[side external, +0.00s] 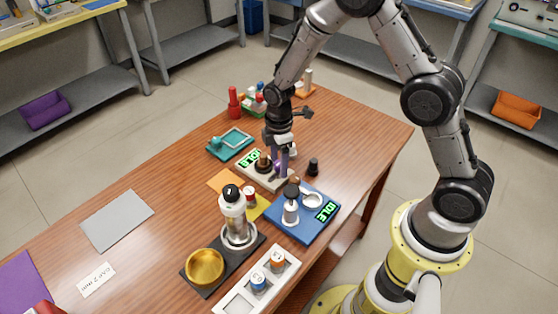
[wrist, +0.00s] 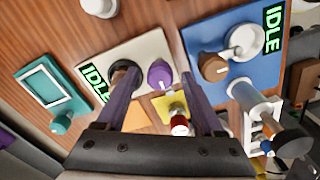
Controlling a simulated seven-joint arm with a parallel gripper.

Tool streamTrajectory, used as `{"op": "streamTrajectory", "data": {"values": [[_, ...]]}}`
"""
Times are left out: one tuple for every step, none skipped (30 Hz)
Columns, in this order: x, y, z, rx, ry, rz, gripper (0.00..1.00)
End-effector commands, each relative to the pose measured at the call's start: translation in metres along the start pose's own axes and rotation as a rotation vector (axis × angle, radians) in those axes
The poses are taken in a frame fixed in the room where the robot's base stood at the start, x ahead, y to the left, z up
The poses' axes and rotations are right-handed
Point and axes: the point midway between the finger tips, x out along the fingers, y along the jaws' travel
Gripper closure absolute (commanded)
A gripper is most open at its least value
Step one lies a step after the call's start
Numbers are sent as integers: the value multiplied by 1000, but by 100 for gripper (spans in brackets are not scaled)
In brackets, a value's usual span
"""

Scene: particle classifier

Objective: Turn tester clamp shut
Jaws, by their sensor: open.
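A cream tester board (wrist: 128,52) with a green IDLE display (wrist: 95,82) carries a purple knob (wrist: 160,74) with a pale pointer line, and a dark brown round part (wrist: 122,76). My gripper (side external: 278,172) is over this board, pointing down. In the wrist view its two purple fingers are apart, one on each side of the purple knob. I cannot tell whether they touch it. In the side view the fingers mostly hide the knob. A blue board (side external: 302,228) beside it has its own IDLE display, a brown knob (wrist: 213,67) and a white ring (wrist: 243,42).
A white-and-black bottle-like device (side external: 233,212) stands by a gold bowl (side external: 205,266). A white rack (side external: 235,297) holds small jars. A teal tray (side external: 231,143), a red bottle (side external: 234,103) and a small black knob-like piece (side external: 313,167) are nearby.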

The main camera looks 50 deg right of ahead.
Motion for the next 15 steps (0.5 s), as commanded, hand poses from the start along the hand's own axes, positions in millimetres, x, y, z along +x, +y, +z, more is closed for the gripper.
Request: {"op": "streamTrajectory", "data": {"values": [[0, 0, 0, 0, 0, 0, 31], [0, 0, 0, 0, 0, 0, 31], [0, 0, 0, 0, 0, 0, 31], [0, 0, 0, 0, 0, 0, 31], [0, 0, 0, 0, 0, 0, 31], [0, 0, 0, 0, 0, 0, 36], [0, 0, 0, 0, 0, 0, 41], [0, 0, 0, 0, 0, 0, 47], [0, 0, 0, 0, 0, 0, 54], [0, 0, 0, 0, 0, 0, 59], [0, 0, 0, 0, 0, 0, 65], [0, 0, 0, 0, 0, 0, 72], [0, 0, 0, 0, 0, 0, 77], [0, 0, 0, 0, 0, 0, 83], [0, 0, 0, 0, 0, -1, 90]]}}
